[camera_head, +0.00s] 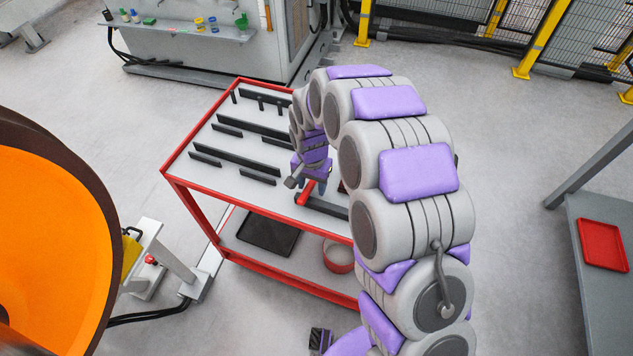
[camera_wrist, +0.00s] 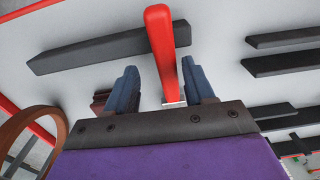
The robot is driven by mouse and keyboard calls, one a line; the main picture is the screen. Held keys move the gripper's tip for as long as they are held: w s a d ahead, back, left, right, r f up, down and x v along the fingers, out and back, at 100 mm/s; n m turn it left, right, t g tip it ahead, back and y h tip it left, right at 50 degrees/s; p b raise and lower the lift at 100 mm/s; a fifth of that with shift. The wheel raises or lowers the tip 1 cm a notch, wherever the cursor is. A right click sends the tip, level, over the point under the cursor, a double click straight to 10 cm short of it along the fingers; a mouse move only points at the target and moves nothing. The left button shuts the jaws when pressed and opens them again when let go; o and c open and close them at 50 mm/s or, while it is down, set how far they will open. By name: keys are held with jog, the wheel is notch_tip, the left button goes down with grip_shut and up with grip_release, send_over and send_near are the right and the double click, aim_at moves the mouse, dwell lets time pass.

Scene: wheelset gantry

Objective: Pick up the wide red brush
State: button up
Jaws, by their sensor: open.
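The red brush (camera_wrist: 160,45) shows in the wrist view as a long red handle, with a small pale part at its lower end. It lies across a black bar (camera_wrist: 95,52) on the cart top. My gripper (camera_wrist: 160,68) is open, with one blue-grey finger on each side of the handle; I cannot tell whether either touches it. The brush's lower end is partly hidden by the gripper body. In the head view my gripper (camera_head: 308,186) is low over the cart's front right part, and a bit of the red brush (camera_head: 305,194) shows beside it.
The red-framed cart (camera_head: 182,184) carries several black bars on its light top. A black tray (camera_head: 268,232) and a round red-rimmed container (camera_head: 338,256) sit on its lower shelf. A brown ring-like object (camera_wrist: 62,122) and a dark reddish block (camera_wrist: 99,99) lie near the left finger.

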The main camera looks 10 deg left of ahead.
aim_at(308, 187)
jog(key=f, duration=0.1)
jog(key=a+f, duration=0.1)
jog(key=shift+f, duration=0.4)
jog(key=shift+a+f, duration=0.1)
jog(key=shift+a, duration=0.3)
jog(key=shift+d, duration=0.7)
jog(key=c, duration=0.5)
jog(key=shift+c, duration=1.4)
jog(key=shift+s+a, duration=0.1)
jog(key=shift+a, duration=0.2)
grip_shut()
jog(key=shift+r, duration=0.2)
